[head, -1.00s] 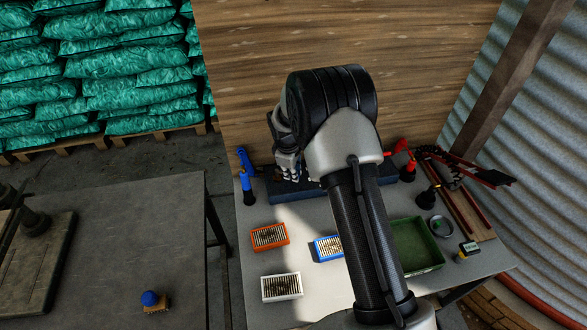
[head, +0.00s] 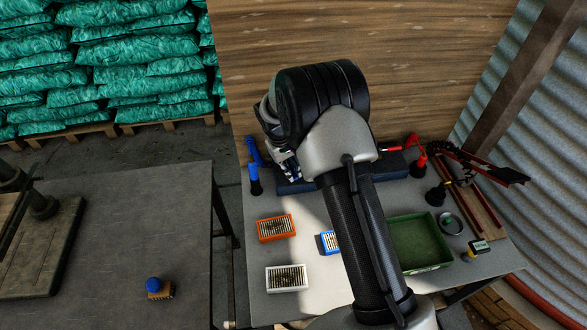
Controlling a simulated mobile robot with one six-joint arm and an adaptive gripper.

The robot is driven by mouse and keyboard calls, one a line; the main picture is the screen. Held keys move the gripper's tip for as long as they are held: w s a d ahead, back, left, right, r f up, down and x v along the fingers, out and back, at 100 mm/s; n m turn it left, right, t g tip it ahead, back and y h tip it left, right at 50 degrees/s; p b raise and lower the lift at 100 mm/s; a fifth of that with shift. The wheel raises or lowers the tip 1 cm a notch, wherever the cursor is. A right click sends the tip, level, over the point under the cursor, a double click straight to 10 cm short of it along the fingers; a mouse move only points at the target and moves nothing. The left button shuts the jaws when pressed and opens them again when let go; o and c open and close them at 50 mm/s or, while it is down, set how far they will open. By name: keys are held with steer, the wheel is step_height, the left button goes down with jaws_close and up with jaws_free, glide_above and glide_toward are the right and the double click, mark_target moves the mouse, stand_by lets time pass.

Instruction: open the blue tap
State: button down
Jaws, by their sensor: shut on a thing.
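The blue tap (head: 254,170) stands at the left back of the grey workbench (head: 305,215), on a dark base. Its blue upper part leans over toward my gripper. My gripper (head: 279,160) is just right of the tap, in front of the dark blue block, and is partly hidden by my own wrist. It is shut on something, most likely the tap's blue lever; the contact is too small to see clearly.
A red tap (head: 415,150) stands at the block's right end. Orange (head: 275,229), white (head: 286,278) and blue (head: 327,243) boxes and a green tray (head: 417,245) lie in front. A wooden wall (head: 420,60) rises behind.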

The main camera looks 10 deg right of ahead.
stand_by(0.5)
steer(key=c, duration=1.6)
jaws_free()
steer(key=shift+c, duration=0.2)
steer(key=shift+r, duration=0.1)
step_height(320, 180, up, 12)
steer(key=a, duration=0.2)
steer(key=shift+s+a+f, duration=0.15)
steer(key=shift+s+f, duration=0.05)
steer(key=shift+s, duration=0.15)
